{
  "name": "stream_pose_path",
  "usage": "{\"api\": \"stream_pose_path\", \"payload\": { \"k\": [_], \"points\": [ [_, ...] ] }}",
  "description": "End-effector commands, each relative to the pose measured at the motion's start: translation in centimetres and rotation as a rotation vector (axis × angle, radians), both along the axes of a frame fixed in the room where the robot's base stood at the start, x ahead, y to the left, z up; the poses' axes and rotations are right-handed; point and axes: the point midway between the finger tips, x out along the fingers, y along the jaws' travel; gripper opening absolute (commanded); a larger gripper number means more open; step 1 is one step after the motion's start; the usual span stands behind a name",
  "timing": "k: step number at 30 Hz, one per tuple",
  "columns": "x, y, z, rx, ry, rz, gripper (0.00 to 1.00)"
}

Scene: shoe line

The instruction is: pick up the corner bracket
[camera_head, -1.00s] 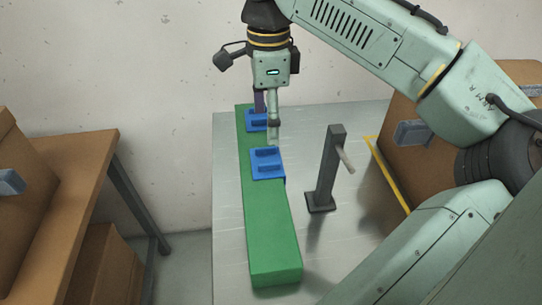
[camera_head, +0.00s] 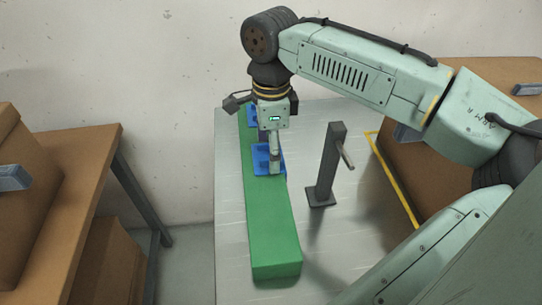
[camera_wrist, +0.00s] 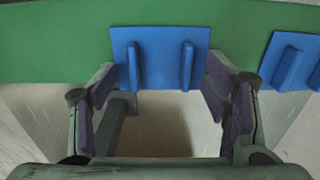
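Two blue corner brackets sit on a long green beam (camera_head: 272,235). The nearer bracket (camera_head: 262,161) is partly hidden by my gripper in the head view; the farther bracket (camera_head: 251,112) is behind it. In the wrist view the nearer bracket (camera_wrist: 156,60) is a flat blue plate with two upright ribs, centred ahead of my gripper. The other bracket (camera_wrist: 294,62) shows at the right edge. My gripper (camera_wrist: 161,85) is open and empty, its purple-padded fingers spread towards the plate's two side edges. Whether they touch it, I cannot tell.
A dark post (camera_head: 327,165) with a side peg stands on the metal table (camera_head: 228,215), right of the beam. Yellow tape (camera_head: 390,182) and a brown box (camera_head: 425,175) lie further right. A brown table (camera_head: 85,200) with boxes stands at the left.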

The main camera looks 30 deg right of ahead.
Motion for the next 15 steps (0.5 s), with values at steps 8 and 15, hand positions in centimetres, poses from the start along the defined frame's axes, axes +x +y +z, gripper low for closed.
{"api": "stream_pose_path", "payload": {
  "k": [8,15],
  "points": [
    [0.01,0.0,0.02,0.0,0.0,0.0,0.49],
    [0.02,0.01,0.03,0.0,0.0,0.0,0.33]
  ]
}}
